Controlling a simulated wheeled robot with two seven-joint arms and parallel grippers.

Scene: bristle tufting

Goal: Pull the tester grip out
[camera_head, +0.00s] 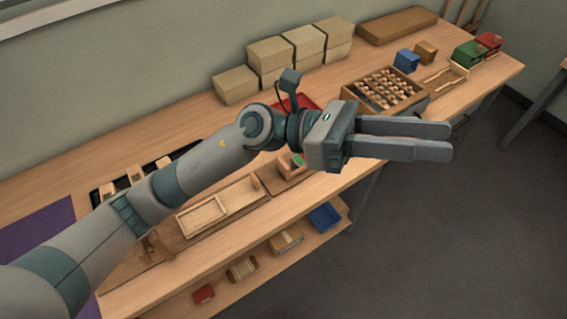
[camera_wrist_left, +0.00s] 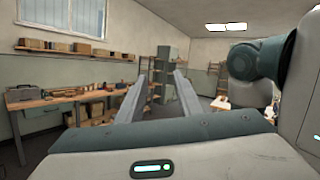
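I cannot pick out the tester grip with certainty. A small wooden fixture (camera_head: 297,161) with a green and a red part stands on the bench behind my left forearm and gripper, partly hidden; I cannot tell whether it is the tester. My left gripper (camera_head: 448,141) hangs above the bench's front edge, pointing right. Its two fingers are apart with nothing between them. The left wrist view also shows the open fingers (camera_wrist_left: 160,88), facing across the room, away from the bench fixtures. My right gripper is in neither view.
The long wooden bench (camera_head: 155,128) holds tan boxes (camera_head: 270,54), a compartment tray of small parts (camera_head: 380,88), a blue box (camera_head: 406,61) and green and red bins (camera_head: 468,52). A shallow wooden tray (camera_head: 202,215) lies near the front. A lower shelf carries a blue bin (camera_head: 324,217).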

